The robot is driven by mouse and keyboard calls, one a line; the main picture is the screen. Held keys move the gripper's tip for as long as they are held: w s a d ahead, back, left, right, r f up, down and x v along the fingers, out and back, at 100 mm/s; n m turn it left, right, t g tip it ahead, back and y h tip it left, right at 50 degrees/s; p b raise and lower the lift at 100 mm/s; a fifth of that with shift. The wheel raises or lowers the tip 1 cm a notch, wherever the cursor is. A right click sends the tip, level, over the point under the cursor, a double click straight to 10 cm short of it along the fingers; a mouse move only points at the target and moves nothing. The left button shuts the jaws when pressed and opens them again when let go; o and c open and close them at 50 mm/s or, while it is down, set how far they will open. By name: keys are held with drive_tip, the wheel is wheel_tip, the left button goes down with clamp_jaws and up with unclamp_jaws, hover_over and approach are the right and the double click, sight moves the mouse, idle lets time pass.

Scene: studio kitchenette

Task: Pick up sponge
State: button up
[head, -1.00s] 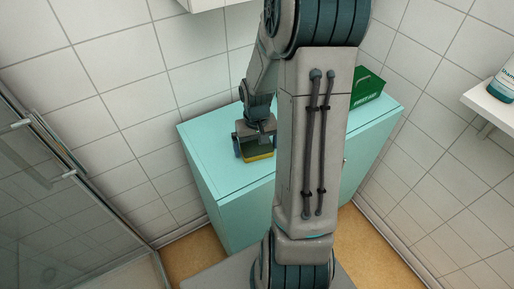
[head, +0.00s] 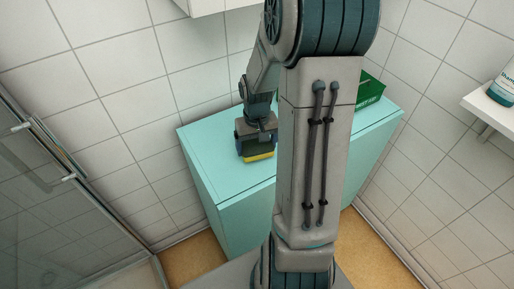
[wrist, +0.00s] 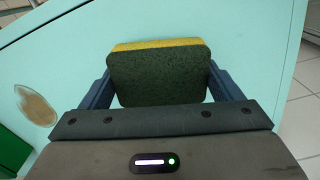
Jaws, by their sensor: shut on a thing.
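The sponge (wrist: 158,75) is a block with a dark green scouring face and a yellow layer, seen large in the wrist view. In the head view the sponge (head: 259,157) shows as a yellow strip below my gripper, over the turquoise cabinet top (head: 213,157). My gripper (wrist: 160,85) is shut on the sponge, with one blue finger on each side of it. In the head view my gripper (head: 256,147) is partly cut off by my arm. I cannot tell whether the sponge touches the cabinet top.
A green box (head: 369,91) stands at the right back of the cabinet. A brownish oval object (wrist: 36,106) lies on the turquoise surface at left in the wrist view. A white shelf (head: 490,110) with a bottle (head: 503,85) is at far right. Tiled walls close in behind.

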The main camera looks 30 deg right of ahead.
drive_tip(key=shift+r, duration=0.95)
drive_tip(key=s+d+r, duration=0.7)
drive_tip(key=d, duration=0.2)
drive_tip(key=shift+s+b, duration=0.3)
drive_tip(key=shift+b, duration=0.1)
drive_tip(key=shift+o, duration=0.4)
